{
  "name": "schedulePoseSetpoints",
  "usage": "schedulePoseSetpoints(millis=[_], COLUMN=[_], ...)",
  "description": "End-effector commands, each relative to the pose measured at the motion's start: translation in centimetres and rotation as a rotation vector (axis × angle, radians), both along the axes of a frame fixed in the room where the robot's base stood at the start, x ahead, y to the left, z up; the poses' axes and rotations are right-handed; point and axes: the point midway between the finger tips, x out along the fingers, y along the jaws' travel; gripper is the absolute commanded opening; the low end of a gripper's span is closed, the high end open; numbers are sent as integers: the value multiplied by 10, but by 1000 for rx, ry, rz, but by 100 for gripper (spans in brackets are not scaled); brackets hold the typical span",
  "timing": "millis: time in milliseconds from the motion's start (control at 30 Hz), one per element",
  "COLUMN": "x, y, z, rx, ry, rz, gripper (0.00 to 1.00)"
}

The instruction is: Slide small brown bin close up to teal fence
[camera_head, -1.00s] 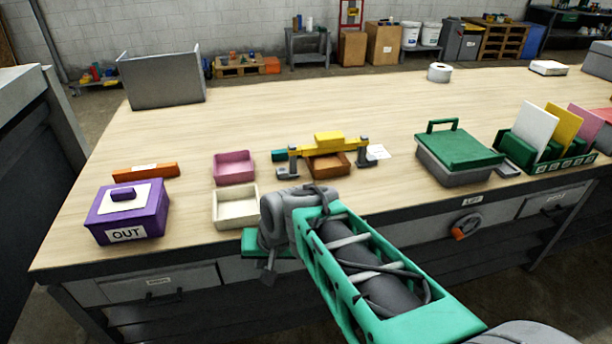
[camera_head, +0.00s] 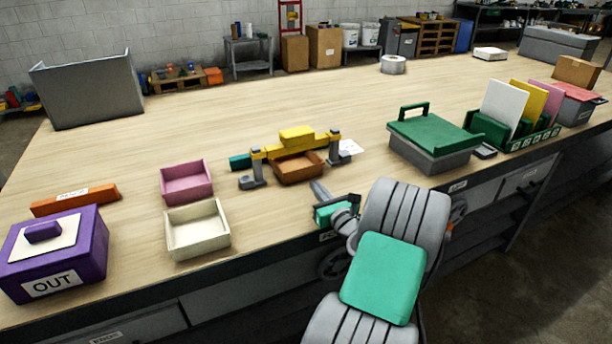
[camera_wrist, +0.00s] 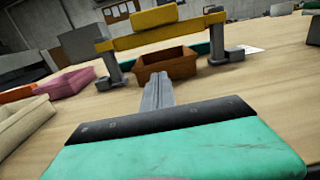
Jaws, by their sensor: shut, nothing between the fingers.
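The small brown bin (camera_head: 298,172) sits on the bench beneath a yellow bridge (camera_head: 295,145) on grey posts. It also shows ahead in the wrist view (camera_wrist: 168,66). The teal fence (camera_head: 240,161) is behind the bridge; its left end shows in the head view, and a strip shows behind the bin in the wrist view (camera_wrist: 197,49). The bridge and bin hide much of it, and I cannot tell the exact gap to the bin. My gripper (camera_head: 318,186) is shut and empty, just in front of the bin; its fingers (camera_wrist: 157,82) point toward the bin's front.
A pink bin (camera_head: 186,182) and a cream bin (camera_head: 197,230) stand left of the bridge. A purple OUT box (camera_head: 55,258) and an orange block (camera_head: 75,200) lie further left. A green-lidded box (camera_head: 432,140) stands to the right.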

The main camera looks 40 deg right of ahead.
Motion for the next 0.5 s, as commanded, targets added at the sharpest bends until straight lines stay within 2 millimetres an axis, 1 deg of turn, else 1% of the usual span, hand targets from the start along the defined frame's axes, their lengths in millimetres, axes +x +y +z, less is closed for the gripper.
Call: schedulePoseSetpoints(millis=[33, 100, 200, 300, 400, 500], x=[12, 26, 46, 61, 70, 73], y=[-1, -6, -13, -18, -22, -23], z=[0, 0, 1, 0, 0, 0], rx=[-3, -4, -4, -4, -4, -3], ry=[0, 0, -1, 0, 1, 1], rz=[6, 5, 2, 0, -2, -4], gripper=[0, 0, 0, 0, 0, 0])
